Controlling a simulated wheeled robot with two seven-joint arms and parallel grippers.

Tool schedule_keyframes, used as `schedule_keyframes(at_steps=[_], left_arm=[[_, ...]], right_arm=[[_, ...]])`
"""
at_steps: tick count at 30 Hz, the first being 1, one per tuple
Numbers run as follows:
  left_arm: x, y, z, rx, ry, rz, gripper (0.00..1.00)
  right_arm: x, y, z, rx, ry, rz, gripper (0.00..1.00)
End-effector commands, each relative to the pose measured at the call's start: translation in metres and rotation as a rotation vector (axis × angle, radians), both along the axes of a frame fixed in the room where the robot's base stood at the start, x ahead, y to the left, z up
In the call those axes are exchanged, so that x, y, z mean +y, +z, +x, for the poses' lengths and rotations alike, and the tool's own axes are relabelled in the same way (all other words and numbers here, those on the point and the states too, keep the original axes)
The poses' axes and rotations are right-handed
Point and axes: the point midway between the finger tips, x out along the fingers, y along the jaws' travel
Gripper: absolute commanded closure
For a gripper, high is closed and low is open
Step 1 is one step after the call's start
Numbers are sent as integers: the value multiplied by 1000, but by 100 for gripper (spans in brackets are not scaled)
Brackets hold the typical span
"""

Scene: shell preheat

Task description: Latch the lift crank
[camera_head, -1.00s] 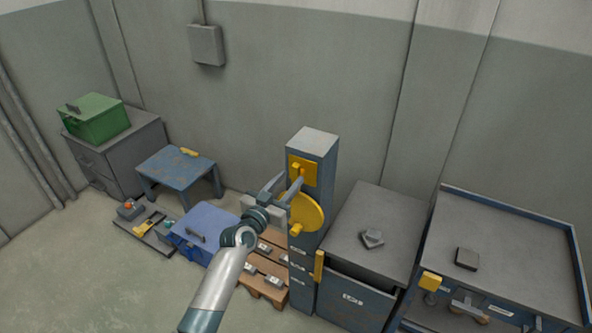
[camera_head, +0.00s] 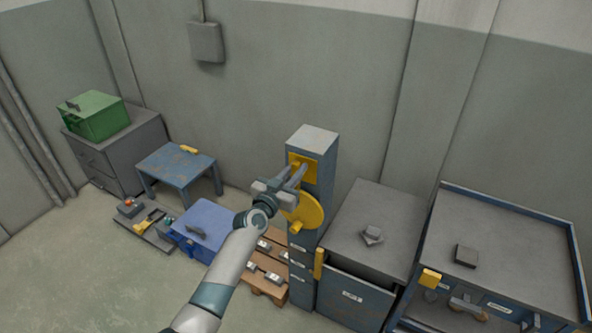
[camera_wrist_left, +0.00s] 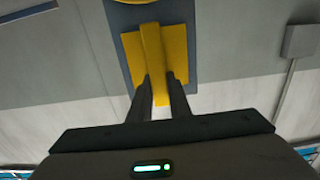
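The lift is a tall blue post (camera_head: 304,262) in the middle of the head view. A yellow crank wheel (camera_head: 309,211) with a knob (camera_head: 296,228) sits on its front. Above it is a yellow latch plate (camera_head: 311,175) with a bar-like lever (camera_wrist_left: 151,45), seen closely in the left wrist view. My left gripper (camera_head: 298,172) is at the latch, above the wheel. In the wrist view its two fingers (camera_wrist_left: 160,77) lie close along both sides of the lever, with hardly any gap. The lever's near end shows between them. My right gripper is not in view.
A grey-topped cabinet (camera_head: 372,225) stands right of the post, with a blue workbench (camera_head: 505,235) beyond. A wooden pallet (camera_head: 268,284) with metal pieces, a blue box (camera_head: 204,222) and a small blue table (camera_head: 176,166) are to the left. The floor at front left is clear.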

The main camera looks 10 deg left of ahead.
Motion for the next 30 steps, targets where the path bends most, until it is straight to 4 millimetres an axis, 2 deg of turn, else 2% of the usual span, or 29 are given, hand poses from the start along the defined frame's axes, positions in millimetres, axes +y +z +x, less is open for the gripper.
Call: schedule_keyframes(at_steps=[8,17,30], left_arm=[[0,0,0,4,0,-10,100],[3,-2,1,39,0,-105,100],[12,-5,4,160,0,-442,100]], right_arm=[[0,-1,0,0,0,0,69],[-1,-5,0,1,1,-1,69],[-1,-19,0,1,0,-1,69]])
